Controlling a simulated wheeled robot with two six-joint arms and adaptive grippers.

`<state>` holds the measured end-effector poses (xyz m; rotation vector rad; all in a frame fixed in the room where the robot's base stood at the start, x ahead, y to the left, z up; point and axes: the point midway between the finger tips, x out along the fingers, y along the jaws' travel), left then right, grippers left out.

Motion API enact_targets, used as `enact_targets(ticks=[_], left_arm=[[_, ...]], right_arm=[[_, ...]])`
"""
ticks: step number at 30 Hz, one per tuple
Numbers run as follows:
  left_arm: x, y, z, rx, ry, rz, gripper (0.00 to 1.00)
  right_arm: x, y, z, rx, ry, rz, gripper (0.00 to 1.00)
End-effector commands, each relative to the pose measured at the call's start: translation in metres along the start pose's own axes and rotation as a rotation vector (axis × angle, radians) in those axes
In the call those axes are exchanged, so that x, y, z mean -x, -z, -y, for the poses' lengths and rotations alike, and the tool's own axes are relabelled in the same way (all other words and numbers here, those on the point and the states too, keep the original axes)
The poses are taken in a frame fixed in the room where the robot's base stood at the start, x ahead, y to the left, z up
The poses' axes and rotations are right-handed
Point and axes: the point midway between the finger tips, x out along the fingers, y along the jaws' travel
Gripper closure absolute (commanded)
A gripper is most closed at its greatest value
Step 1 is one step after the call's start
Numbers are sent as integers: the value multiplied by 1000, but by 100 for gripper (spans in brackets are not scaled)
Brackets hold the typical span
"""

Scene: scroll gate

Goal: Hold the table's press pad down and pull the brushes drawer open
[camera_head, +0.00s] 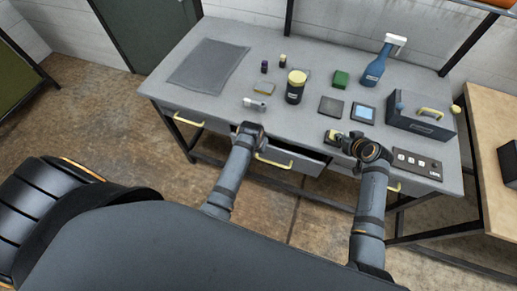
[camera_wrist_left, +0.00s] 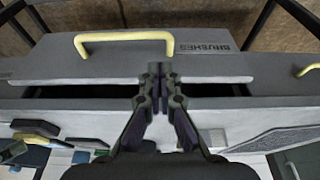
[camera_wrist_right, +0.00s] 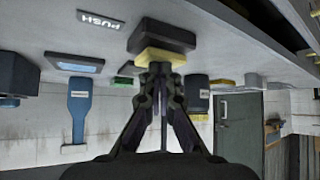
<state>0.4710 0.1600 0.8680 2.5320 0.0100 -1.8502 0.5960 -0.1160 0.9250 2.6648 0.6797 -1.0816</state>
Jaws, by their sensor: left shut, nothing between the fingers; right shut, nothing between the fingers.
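The brushes drawer (camera_head: 310,166) stands partly open at the table's front, with a dark gap behind its front. Its upside-down label and yellow handle (camera_wrist_left: 125,38) show in the left wrist view. My left gripper (camera_head: 250,129) is shut and empty, with its fingertips (camera_wrist_left: 160,75) at the gap behind the drawer front, off the handle. The press pad (camera_wrist_right: 160,54) has a yellow top on a dark base, near a PUSH label (camera_wrist_right: 100,20). My right gripper (camera_wrist_right: 160,70) is shut and empty, its fingertips at the yellow top, seemingly touching it. The right arm partly hides the pad (camera_head: 331,136) in the head view.
A yellow-lidded jar (camera_head: 295,90), a blue spray bottle (camera_head: 374,71), a green block (camera_head: 340,79) and a toolbox (camera_head: 420,113) stand on the table. A grey mat (camera_head: 209,65) covers the left.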

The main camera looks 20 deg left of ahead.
Motion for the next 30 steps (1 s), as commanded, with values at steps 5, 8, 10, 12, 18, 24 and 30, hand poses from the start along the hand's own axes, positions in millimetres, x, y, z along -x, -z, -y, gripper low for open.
enact_targets(ticks=[5,8,10,12,18,24,30], left_arm=[[16,5,0,0,0,0,100],[23,7,0,0,0,0,100],[27,9,0,0,0,0,100],[32,10,0,0,0,0,100],[45,15,0,0,0,0,100],[58,19,0,0,0,0,100],[62,20,0,0,0,0,100]], right_arm=[[11,9,1,0,2,6,100],[16,15,0,0,1,5,100],[20,19,0,0,1,4,100],[23,23,0,0,1,2,100],[33,34,0,0,0,1,100],[43,44,0,0,0,0,100],[46,47,0,0,0,0,100]])
